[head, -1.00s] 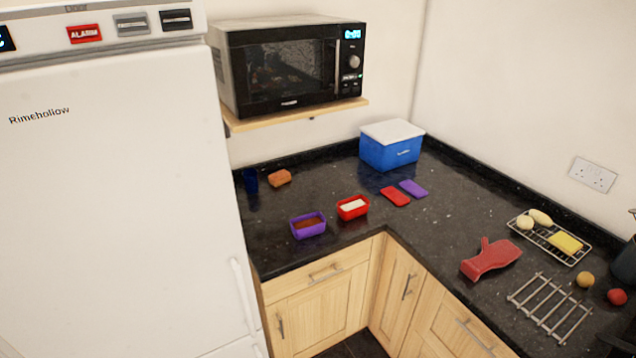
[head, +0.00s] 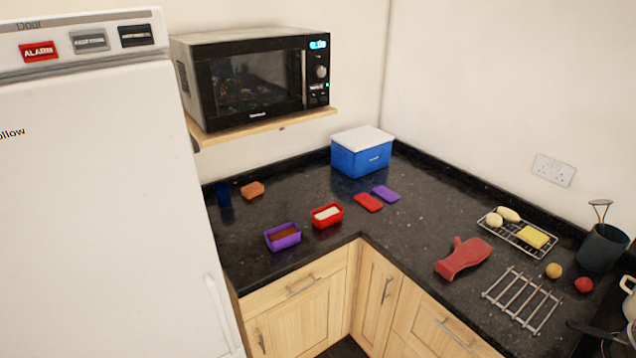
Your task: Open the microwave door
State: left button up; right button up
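The black microwave (head: 254,80) sits on a wooden wall shelf (head: 262,129) above the counter, to the right of the white fridge. Its dark-windowed door is shut. A vertical handle (head: 304,78) runs down the door's right side, beside the control panel (head: 318,72) with a lit blue display and a round knob. Nothing stands in front of the door. Neither of my grippers shows in the head view.
The tall white fridge (head: 95,210) fills the left side. On the dark granite counter (head: 330,205) are a blue box with white lid (head: 362,152), purple (head: 283,237) and red (head: 327,215) tubs, a red mitt (head: 462,258), a wire rack (head: 522,300) and a dark pot (head: 602,248).

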aim_at(240, 82)
jog(key=i+l, duration=0.3)
jog(key=i, duration=0.2)
jog(key=i+l, duration=0.3)
jog(key=i, duration=0.2)
jog(key=i+l, duration=0.3)
jog(key=i, duration=0.2)
jog(key=i+l, duration=0.3)
jog(key=i, duration=0.15)
jog(key=i+l, duration=0.3)
jog(key=i, duration=0.2)
